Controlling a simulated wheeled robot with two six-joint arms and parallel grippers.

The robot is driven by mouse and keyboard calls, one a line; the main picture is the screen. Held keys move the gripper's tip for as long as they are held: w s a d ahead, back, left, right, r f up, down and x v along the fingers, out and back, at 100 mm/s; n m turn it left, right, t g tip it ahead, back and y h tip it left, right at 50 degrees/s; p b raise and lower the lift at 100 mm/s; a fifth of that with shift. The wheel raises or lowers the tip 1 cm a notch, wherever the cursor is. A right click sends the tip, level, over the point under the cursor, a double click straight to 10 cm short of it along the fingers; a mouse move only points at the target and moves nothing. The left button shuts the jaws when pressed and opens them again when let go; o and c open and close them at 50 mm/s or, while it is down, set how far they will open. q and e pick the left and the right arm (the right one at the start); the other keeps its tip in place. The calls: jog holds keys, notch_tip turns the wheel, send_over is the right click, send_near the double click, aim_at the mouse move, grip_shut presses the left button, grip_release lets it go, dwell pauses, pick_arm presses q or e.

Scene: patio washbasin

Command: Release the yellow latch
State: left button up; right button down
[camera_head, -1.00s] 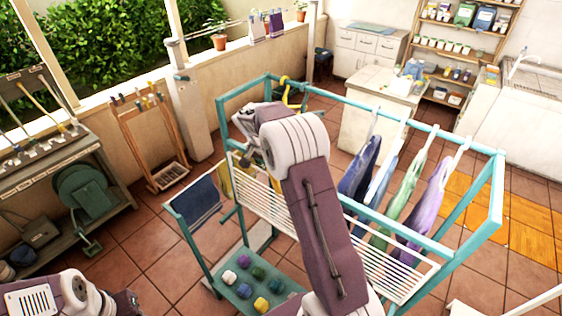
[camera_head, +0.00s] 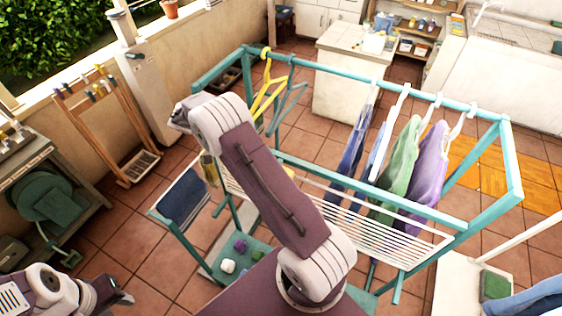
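I cannot pick out a yellow latch for certain. A yellow hanger (camera_head: 266,92) hangs from the teal rack's top rail. A small yellow piece (camera_head: 209,168) shows below my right forearm, partly hidden by it. My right arm reaches up and left across the teal drying rack (camera_head: 403,88). Its wrist end (camera_head: 183,117) is at the rack's left side, and its fingers cannot be made out. My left gripper (camera_head: 122,298) is low at the bottom left, apart from the rack, with dark fingers too small to read.
Purple, green and blue garments (camera_head: 428,165) hang on the rack's right half above white slats (camera_head: 385,228). A dark towel (camera_head: 184,197) hangs at its left. A wooden stand (camera_head: 105,115) and a shelf unit (camera_head: 25,165) stand left. Floor tiles between are clear.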

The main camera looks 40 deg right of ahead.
jog(key=shift+w+a+f+b, duration=0.1)
jog(key=shift+w+f+b, duration=0.2)
jog(key=shift+f, duration=0.1)
pick_arm(q)
jog(key=shift+w+a+f, duration=0.15)
jog(key=shift+w+f, duration=0.1)
jog(key=shift+f, duration=0.25)
pick_arm(e)
jog(key=shift+s, duration=0.1)
jog(key=shift+a+f, duration=0.15)
jog(key=shift+f, duration=0.1)
